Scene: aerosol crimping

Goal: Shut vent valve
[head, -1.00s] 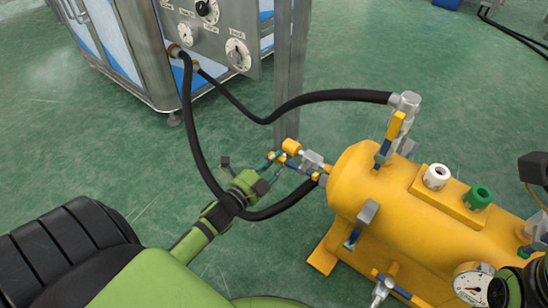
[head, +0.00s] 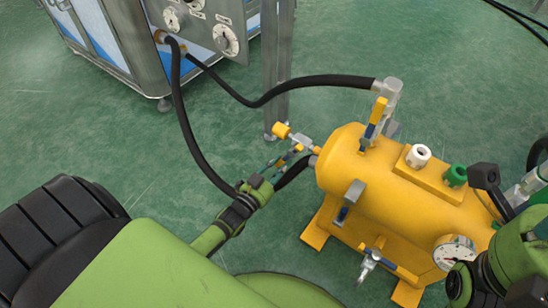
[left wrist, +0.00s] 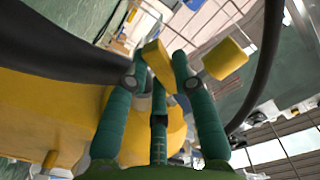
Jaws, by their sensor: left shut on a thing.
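The yellow tank (head: 395,190) carries several small valves with levers. At its left end is a silver valve with a yellow cap (head: 281,130), which I take as the vent valve, though no label shows. My left gripper (head: 287,160) reaches in from the lower left, its fingers close together at this valve's lever. In the left wrist view, the green fingers have the yellow lever end (left wrist: 158,64) between their tips, and the yellow cap (left wrist: 225,59) is just right of them. My right gripper is partly seen at the lower right (head: 470,285); its fingertips are not clear.
A black hose (head: 190,130) loops down from the metal cabinet (head: 140,50) and passes behind my left gripper. Another hose (head: 310,83) runs to the top valve (head: 377,110). A metal post (head: 276,70) stands behind.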

